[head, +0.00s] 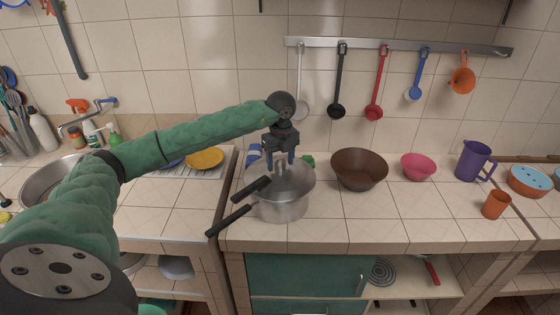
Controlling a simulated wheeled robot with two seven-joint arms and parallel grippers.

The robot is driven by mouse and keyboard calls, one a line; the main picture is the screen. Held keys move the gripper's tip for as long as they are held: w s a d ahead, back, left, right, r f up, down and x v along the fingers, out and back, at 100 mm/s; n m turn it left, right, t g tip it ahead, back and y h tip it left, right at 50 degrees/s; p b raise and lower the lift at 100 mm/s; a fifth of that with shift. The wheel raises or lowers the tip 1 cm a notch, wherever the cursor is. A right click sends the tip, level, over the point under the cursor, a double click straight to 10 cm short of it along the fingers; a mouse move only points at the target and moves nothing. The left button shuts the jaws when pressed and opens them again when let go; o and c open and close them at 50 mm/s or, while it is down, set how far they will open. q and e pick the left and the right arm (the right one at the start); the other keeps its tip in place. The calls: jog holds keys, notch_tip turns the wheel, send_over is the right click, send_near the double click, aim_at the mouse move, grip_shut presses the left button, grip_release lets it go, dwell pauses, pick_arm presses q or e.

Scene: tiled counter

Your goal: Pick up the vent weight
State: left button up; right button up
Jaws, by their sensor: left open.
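A silver pressure cooker (284,207) with black handles stands on the tiled counter, left of the brown bowl. My left gripper (280,163) points down over the cooker's lid, its fingers apart, near the top of the lid. The vent weight cannot be made out; it may be hidden by the gripper or too small to tell. Whether the fingers touch the lid cannot be told. My right gripper is not in view.
A brown bowl (359,170), a pink bowl (418,167), a purple jug (473,161) and an orange cup (496,204) stand to the right. A yellow plate (205,158) lies left. Utensils hang from a wall rail (400,46). The counter's front right is clear.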

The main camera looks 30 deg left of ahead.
pick_arm(q)
jog(key=shift+f, duration=0.15)
jog(key=shift+c, duration=0.5)
jog(key=c, duration=1)
jog(key=shift+o, duration=0.2)
